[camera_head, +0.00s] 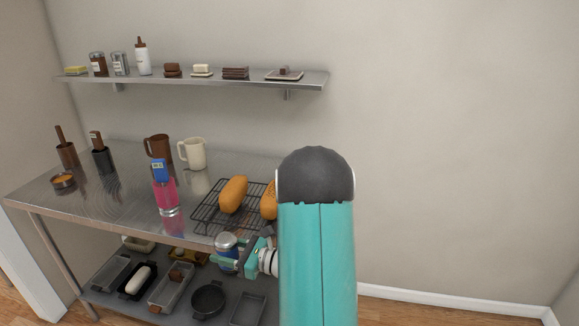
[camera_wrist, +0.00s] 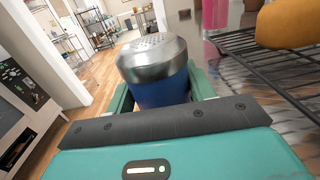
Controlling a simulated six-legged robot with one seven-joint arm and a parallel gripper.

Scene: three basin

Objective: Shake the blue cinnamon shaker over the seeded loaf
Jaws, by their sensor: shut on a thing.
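The blue cinnamon shaker (camera_head: 227,252) with a metal perforated cap is in my gripper (camera_head: 240,262), in front of the table's front edge. In the wrist view the shaker (camera_wrist: 158,72) stands roughly upright between the jaws (camera_wrist: 160,95), which are shut on it. Two loaves lie on a black wire rack on the table; the left loaf (camera_head: 233,194) shows fully, the right loaf (camera_head: 269,201) is partly hidden by my arm. I cannot tell from these views which one is seeded. Part of one loaf (camera_wrist: 290,22) shows at the upper right in the wrist view.
The wire rack (camera_head: 205,217) sits near the table's front edge. Two mugs (camera_head: 192,153) stand behind. Pans and trays (camera_head: 207,300) fill the lower shelf. A wall shelf (camera_head: 200,80) holds jars and food.

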